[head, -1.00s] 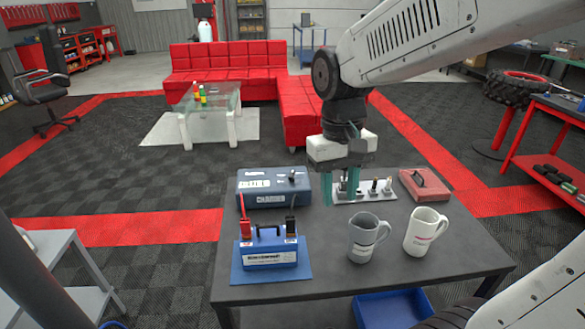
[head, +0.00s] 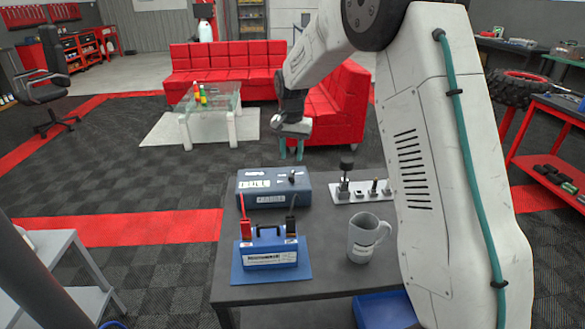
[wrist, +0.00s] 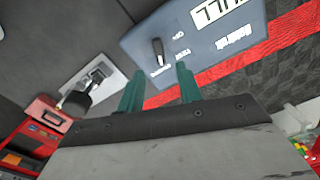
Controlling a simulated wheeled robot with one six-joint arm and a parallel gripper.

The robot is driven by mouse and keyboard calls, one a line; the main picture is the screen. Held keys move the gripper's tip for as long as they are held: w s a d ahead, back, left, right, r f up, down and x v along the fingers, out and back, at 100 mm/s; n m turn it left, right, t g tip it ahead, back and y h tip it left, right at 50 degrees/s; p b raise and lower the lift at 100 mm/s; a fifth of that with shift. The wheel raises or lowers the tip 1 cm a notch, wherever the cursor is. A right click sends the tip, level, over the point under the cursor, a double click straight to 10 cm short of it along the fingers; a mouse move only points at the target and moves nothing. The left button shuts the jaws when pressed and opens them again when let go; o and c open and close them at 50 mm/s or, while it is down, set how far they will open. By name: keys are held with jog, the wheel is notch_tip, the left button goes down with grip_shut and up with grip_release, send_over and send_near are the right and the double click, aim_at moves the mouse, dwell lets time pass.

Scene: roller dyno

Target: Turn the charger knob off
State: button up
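The charger (head: 273,187) is a blue-grey box at the back left of the dark table. Its black knob (head: 292,176) is on the right part of its top face. In the wrist view the knob (wrist: 158,52) is a dark lever beside white lettering, just beyond the fingertips. My gripper (head: 291,154) is above and behind the charger's right end. In the wrist view my gripper (wrist: 160,82) has its two teal fingers apart with nothing between them. The knob appears clear of both fingers.
A blue battery (head: 270,250) with red and black clamps stands on a blue mat in front of the charger. A grey mug (head: 366,238) is to its right. A light rack (head: 362,192) with upright pieces is right of the charger. My arm hides the table's right side.

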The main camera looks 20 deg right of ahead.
aim_at(292, 173)
notch_tip(292, 173, down, 6)
jog(key=shift+f, duration=0.25)
grip_shut()
